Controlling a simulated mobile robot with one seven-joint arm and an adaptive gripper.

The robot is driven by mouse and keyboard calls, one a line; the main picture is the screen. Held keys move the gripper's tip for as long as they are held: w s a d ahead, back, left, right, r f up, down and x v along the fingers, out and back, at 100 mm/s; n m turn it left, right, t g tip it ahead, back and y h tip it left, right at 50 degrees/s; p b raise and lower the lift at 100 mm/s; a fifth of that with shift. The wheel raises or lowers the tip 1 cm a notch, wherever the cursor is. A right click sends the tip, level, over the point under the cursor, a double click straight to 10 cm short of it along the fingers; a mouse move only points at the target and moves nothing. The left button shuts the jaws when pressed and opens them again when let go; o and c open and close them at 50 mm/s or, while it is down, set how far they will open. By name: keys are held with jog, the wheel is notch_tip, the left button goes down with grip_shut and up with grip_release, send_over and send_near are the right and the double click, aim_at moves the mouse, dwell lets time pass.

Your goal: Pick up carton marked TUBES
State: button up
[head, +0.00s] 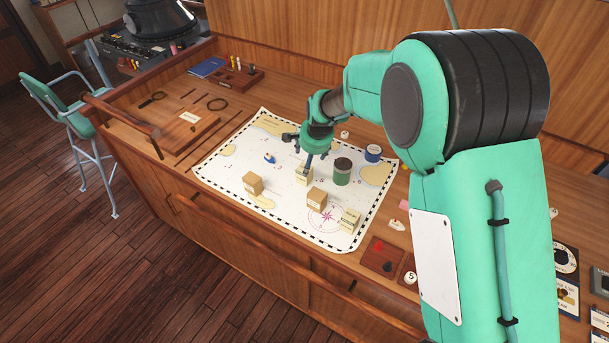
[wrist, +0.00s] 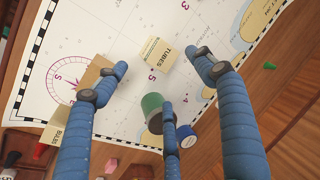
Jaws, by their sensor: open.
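The cream carton marked TUBES (wrist: 159,55) stands on the chart, its label readable in the wrist view. In the head view the carton (head: 303,176) is right below my gripper (head: 304,156), and a finger partly covers it. My gripper (wrist: 163,75) is open and empty, its three blue fingers spread. In the wrist view the carton shows between and slightly beyond the two outer fingertips. I cannot tell whether any finger touches it.
A green can (head: 342,172) and a blue tin (head: 373,153) stand right of the carton. Brown boxes (head: 316,198) (head: 253,184) and another cream carton (head: 350,221) stand nearer the chart's front edge. The chart's (head: 226,168) left part is mostly clear.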

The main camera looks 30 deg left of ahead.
send_over(304, 181)
jog(key=w, duration=0.1)
jog(key=shift+w+d+f, duration=0.1)
jog(key=shift+d+f, duration=0.05)
jog(key=shift+f, duration=1)
jog(key=shift+w+d+f, duration=0.1)
jog(key=shift+f, duration=1.05)
jog(key=shift+f, duration=0.1)
jog(key=shift+x, duration=2.5)
jog(key=shift+c, duration=0.6)
jog(key=c, duration=1.1)
